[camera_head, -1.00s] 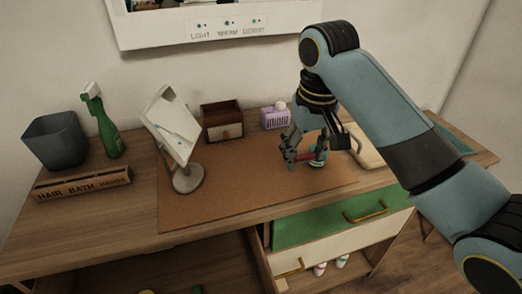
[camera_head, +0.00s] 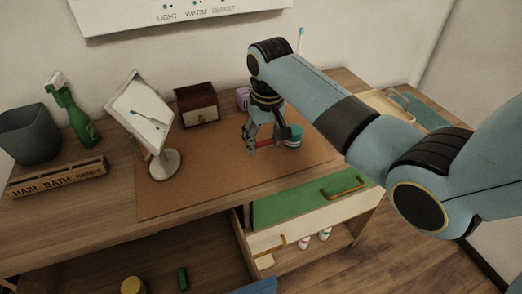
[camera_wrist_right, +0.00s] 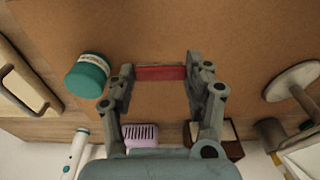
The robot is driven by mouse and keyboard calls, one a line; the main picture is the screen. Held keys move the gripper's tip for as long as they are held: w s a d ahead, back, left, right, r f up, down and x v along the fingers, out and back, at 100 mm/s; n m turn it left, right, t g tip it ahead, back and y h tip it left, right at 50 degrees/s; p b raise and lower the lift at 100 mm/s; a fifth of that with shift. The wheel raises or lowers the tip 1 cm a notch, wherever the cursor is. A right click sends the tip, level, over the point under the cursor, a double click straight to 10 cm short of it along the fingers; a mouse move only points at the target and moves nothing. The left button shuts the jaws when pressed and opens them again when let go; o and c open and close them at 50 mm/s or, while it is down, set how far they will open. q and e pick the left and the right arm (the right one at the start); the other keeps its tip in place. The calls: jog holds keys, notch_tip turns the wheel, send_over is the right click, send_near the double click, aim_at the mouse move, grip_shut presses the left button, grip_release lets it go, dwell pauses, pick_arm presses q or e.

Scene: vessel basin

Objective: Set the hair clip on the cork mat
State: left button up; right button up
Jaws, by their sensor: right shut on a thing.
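The hair clip is a small red bar (camera_wrist_right: 160,73) held across the fingertips of my right gripper (camera_wrist_right: 160,76) in the right wrist view. In the head view, the red clip (camera_head: 264,143) shows between the fingers of my right gripper (camera_head: 262,144). The cork mat (camera_head: 215,170) is a wide brown sheet on the counter, and the clip is over it, well inside its edges. I cannot tell whether the clip touches the mat. My left gripper is not in view.
A teal-lidded jar (camera_head: 293,136) stands on the mat just right of the gripper. A round mirror stand (camera_head: 164,163) is at the mat's left.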

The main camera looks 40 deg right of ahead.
aim_at(263, 147)
jog(key=shift+w+f, duration=0.25)
jog(key=shift+f, duration=1.95)
jog(key=shift+f, duration=0.15)
jog(key=o, duration=0.7)
jog(key=r, duration=0.4)
jog(key=s+r, duration=0.1)
jog(key=r, duration=0.3)
jog(key=r+p, duration=0.1)
jog(key=r, duration=0.3)
jog(key=shift+s+a+r, duration=0.15)
